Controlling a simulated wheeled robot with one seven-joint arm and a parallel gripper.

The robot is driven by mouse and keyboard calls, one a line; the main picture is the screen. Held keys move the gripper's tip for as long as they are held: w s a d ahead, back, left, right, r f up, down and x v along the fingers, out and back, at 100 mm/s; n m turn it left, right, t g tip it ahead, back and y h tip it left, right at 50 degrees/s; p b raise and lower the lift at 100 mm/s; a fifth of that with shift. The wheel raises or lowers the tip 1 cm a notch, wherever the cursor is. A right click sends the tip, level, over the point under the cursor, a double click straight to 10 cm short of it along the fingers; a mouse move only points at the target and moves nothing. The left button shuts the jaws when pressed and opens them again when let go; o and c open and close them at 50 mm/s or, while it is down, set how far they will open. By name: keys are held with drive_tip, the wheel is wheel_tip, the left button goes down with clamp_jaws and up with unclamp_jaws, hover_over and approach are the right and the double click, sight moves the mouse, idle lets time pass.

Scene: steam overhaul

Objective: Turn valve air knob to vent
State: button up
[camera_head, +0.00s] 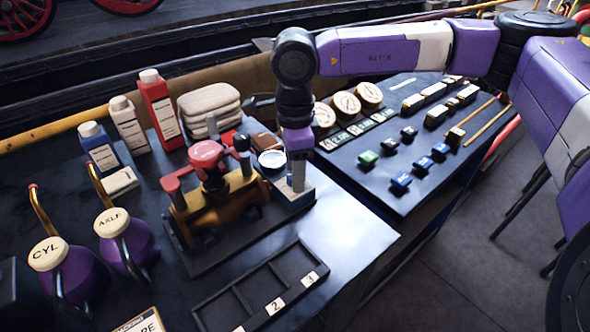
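A brass valve assembly (215,208) with a red round cap (206,154) and red side pieces stands on a dark base on the left table. A small black knob (241,142) stands up at its back right. I cannot tell whether this is the valve air knob, and no vent marking is readable. My gripper (298,178) points down just right of the valve assembly, over a small grey-blue block (294,200). My gripper's fingers are small and partly hidden, so I cannot tell their opening or whether they touch anything.
A numbered black tray (236,300) lies in front. Purple oil cans (122,246) and bottles (160,108) stand left, with folded cloths (208,102) behind. A white-topped round tin (272,160) sits near my gripper. The right panel (400,205) holds gauges and several coloured blocks. The left table's front right corner is clear.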

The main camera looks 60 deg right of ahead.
drive_tip(key=shift+r, duration=3.9)
